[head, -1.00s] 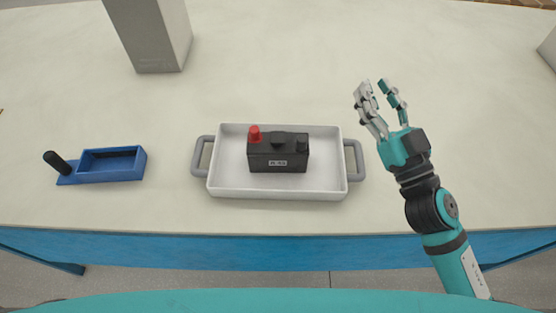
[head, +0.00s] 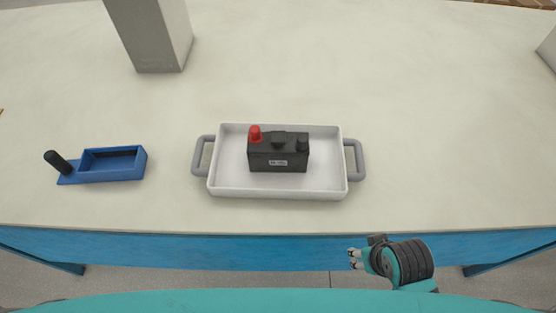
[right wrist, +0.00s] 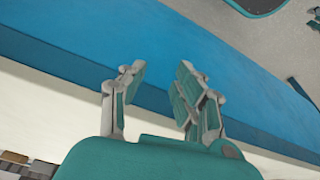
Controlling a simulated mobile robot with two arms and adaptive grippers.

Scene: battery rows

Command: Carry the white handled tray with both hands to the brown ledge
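The white tray (head: 225,187) with grey handles lies flat on the pale table, in the middle of the head view. A black battery (head: 278,155) with a red terminal cap stands in it. My right gripper (head: 354,259) is below the table's front edge in the head view, to the right of and nearer than the tray, touching nothing. In the right wrist view its fingers (right wrist: 160,90) are spread apart with nothing between them. My left gripper is not in view. I see no brown ledge that I can make out for sure.
A blue holder (head: 112,165) with a black upright handle lies left of the tray. A grey block or post (head: 150,35) stands at the back left. The table's blue front edge (head: 200,247) runs close by my right gripper.

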